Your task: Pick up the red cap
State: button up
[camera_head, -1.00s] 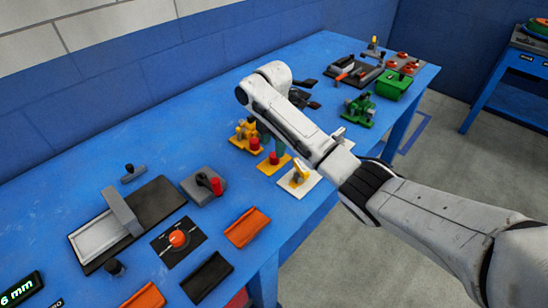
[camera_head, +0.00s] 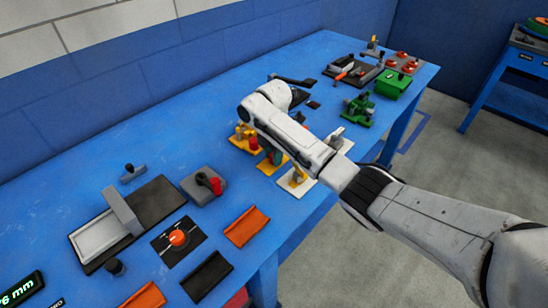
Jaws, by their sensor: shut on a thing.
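My gripper (camera_head: 276,157) shows only as a small dark-green part below my white arm, over a small yellow plate (camera_head: 268,168) near the table's front edge. It is shut at the place of the red cap on that plate. The cap itself is hidden behind the gripper. Another red piece (camera_head: 254,143) stands on a yellow fixture (camera_head: 240,141) just to the left and behind. I cannot tell whether the gripped cap is clear of the plate.
A white plate with a yellow clip (camera_head: 298,178) lies close on the right. A grey block with a red piece (camera_head: 215,186) and orange trays (camera_head: 247,227) are to the left. Green fixtures (camera_head: 360,108) stand farther right. The blue table (camera_head: 130,225) has free room at the back left.

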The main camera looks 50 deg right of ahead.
jog(key=c, duration=0.4)
jog(key=shift+c, duration=0.2)
jog(key=shift+r, duration=0.15)
